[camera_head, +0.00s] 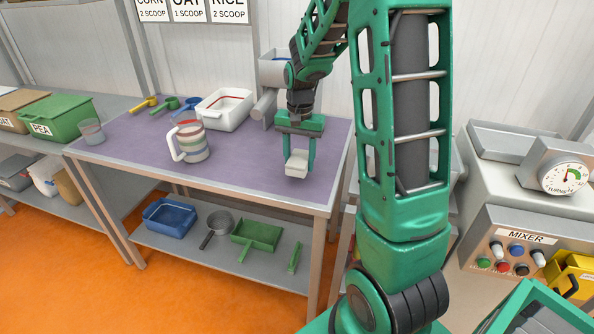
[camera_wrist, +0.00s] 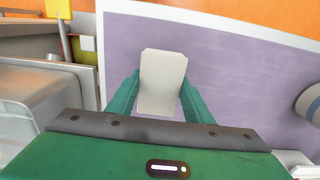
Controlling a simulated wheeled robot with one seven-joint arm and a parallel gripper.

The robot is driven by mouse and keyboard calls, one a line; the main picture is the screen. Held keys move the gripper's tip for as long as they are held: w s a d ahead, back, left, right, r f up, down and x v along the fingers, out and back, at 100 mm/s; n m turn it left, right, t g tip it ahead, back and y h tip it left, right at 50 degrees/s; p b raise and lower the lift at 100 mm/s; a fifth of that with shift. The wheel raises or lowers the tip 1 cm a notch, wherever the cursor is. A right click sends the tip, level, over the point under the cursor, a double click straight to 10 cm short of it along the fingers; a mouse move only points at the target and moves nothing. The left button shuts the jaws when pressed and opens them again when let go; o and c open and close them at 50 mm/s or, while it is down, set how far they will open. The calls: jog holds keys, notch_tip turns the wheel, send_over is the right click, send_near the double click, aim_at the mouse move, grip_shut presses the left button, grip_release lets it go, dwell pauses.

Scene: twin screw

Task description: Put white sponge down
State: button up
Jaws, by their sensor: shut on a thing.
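The white sponge (camera_head: 297,163) is a small pale block between the fingers of my gripper (camera_head: 299,158), at the right part of the purple table top (camera_head: 247,160). My gripper is shut on it, with green fingers on both sides. In the wrist view the sponge (camera_wrist: 162,82) stands out between the two green fingers, with the purple surface behind it. I cannot tell from these views whether the sponge touches the table.
A striped jug (camera_head: 192,142), a white tray (camera_head: 224,110) and coloured scoops (camera_head: 165,103) stand on the table left of my gripper. A grey metal device (camera_head: 272,75) is at the back. The front middle of the table top is clear. The mixer (camera_head: 520,220) is right.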

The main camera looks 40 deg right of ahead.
jog(key=shift+f, duration=1.85)
jog(key=shift+s+f, duration=0.1)
jog(key=shift+f, duration=0.25)
